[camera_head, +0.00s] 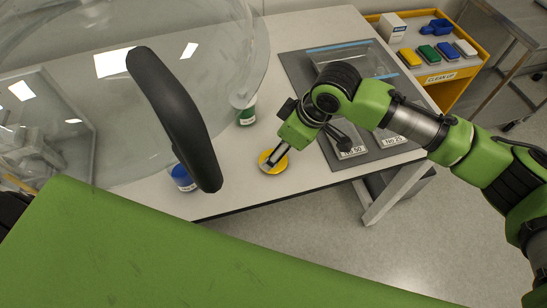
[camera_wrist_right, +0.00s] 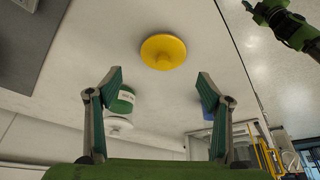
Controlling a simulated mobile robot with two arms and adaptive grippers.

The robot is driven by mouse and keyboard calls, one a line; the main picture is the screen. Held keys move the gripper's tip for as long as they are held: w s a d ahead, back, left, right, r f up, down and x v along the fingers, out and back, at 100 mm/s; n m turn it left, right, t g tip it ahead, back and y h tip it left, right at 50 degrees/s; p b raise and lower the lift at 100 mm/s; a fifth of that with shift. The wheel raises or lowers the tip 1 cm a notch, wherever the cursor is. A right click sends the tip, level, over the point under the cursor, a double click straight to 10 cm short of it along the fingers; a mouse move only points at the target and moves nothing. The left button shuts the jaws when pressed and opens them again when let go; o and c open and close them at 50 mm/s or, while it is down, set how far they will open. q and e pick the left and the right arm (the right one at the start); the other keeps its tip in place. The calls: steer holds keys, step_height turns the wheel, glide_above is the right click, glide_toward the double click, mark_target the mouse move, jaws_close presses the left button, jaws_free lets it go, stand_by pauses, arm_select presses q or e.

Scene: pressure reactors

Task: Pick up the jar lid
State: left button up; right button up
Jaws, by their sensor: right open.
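The yellow jar lid (camera_head: 280,167) is a round disc lying on the white table near its front edge. In the right wrist view the lid (camera_wrist_right: 163,52) shows a raised central knob and lies just beyond the fingertips. My right gripper (camera_head: 269,161) hangs over the lid in the head view and partly hides it. In the wrist view the right gripper (camera_wrist_right: 159,76) has its two fingers spread wide with nothing between them. Whether a finger touches the lid is unclear. My left gripper is not in view.
A green-labelled jar (camera_head: 246,116) and a blue-labelled jar (camera_head: 183,178) stand left of the lid. A dark grey mat (camera_head: 297,70) with labelled items lies to the right. A transparent dome and a black handle (camera_head: 175,115) cover the left. A yellow cart (camera_head: 452,88) stands beyond.

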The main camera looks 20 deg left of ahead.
steer(key=shift+s+a+f, duration=0.1)
steer(key=shift+s+f, duration=0.1)
steer(key=shift+f, duration=0.15)
steer(key=p+x, duration=0.1)
steer(key=x, duration=0.2)
steer(key=shift+s+f, duration=0.1)
steer(key=shift+f, duration=0.15)
steer(key=shift+a+f, duration=0.15)
steer(key=shift+f, duration=0.3)
steer(key=c, duration=1)
steer(key=shift+o, duration=0.2)
steer(key=shift+r, duration=0.1)
